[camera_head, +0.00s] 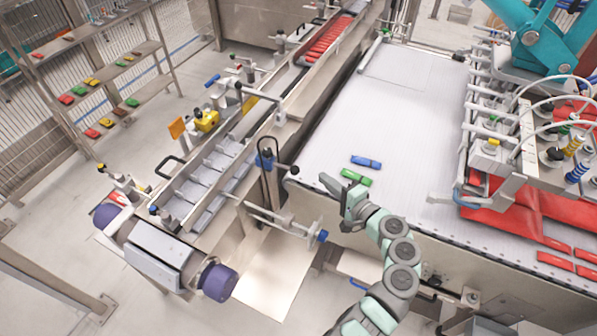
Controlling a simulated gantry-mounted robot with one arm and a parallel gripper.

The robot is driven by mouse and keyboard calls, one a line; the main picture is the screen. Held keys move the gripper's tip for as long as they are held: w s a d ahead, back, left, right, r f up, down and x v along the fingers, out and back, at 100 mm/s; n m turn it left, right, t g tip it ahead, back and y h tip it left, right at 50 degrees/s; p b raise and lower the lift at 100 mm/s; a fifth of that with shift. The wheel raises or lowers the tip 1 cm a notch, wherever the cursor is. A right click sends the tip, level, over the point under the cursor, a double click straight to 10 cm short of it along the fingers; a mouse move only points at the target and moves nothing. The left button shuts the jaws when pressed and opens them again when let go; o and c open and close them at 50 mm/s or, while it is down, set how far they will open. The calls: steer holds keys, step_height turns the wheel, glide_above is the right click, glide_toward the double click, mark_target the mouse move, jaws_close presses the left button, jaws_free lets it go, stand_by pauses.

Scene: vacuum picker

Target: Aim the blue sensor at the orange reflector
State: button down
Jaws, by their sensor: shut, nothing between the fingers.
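A small blue block on an upright post (264,159), beside a dark ball-ended lever, looks like the blue sensor. It stands at the near edge of the narrow conveyor, and its facing direction is too small to tell. A flat orange plate (176,128), which looks like the orange reflector, stands tilted on the far left side of that conveyor, up and left of the block. My gripper (327,182) is shut and empty over the near left corner of the wide white belt, right of the block and apart from it.
A blue packet (366,162) and a green packet (355,177) lie on the white belt (330,125) close to my gripper. A yellow unit (207,120) sits beside the orange plate. A blue-ended rod (212,80) stands farther back. The picker frame (480,130) borders the belt on the right.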

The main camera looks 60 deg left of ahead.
steer(key=s+a+m+p, duration=0.1)
steer(key=s+a, duration=0.2)
steer(key=a, duration=0.3)
steer(key=shift+s+r, duration=0.25)
steer(key=shift+r, duration=0.2)
stand_by(0.7)
steer(key=shift+d+m+p, duration=0.1)
steer(key=shift+m+p, duration=0.2)
